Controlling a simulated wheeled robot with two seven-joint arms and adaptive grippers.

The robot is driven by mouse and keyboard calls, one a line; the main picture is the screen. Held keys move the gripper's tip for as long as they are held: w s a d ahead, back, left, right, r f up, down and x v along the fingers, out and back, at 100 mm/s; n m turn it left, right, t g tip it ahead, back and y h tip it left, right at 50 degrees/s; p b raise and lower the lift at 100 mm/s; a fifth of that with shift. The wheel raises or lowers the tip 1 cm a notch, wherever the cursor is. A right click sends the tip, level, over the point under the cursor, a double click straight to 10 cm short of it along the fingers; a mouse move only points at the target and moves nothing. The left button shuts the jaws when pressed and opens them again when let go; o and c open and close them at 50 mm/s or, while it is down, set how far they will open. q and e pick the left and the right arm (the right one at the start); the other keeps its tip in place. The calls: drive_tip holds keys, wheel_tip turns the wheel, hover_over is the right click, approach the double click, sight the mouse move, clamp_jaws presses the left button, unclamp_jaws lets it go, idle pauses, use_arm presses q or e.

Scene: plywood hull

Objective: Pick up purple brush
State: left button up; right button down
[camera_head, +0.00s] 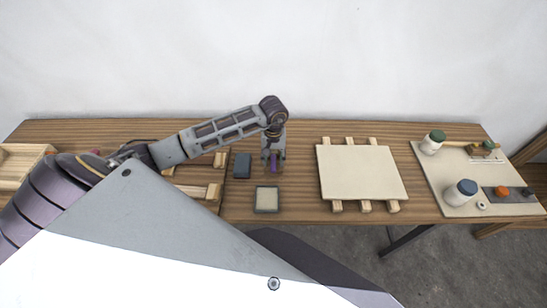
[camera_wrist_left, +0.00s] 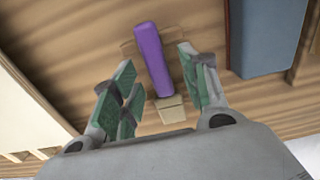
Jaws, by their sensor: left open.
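The purple brush (camera_wrist_left: 153,60) lies on the wooden table, with a pale block-like end (camera_wrist_left: 171,108) nearest my gripper. In the left wrist view its purple handle runs lengthwise between and beyond the green-padded fingers of my left gripper (camera_wrist_left: 160,88). The fingers are open, one on each side of the brush, with gaps to it. In the head view my left gripper (camera_head: 273,165) points down over the table, and a bit of the purple brush (camera_head: 274,162) shows at its fingers. I cannot tell the exact height of the fingers above the table. My right gripper is out of view.
A dark blue-grey block (camera_head: 242,166) lies just left of the gripper, and a small framed pad (camera_head: 266,199) lies in front. A pale board on wooden strips (camera_head: 360,172) is to the right.

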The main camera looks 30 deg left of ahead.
sight(273, 159)
use_arm(q)
clamp_jaws()
idle(0.3)
drive_tip(key=shift+r, duration=0.1)
wheel_tip(273, 159, up, 10)
drive_tip(key=b, duration=0.2)
idle(0.6)
idle(0.6)
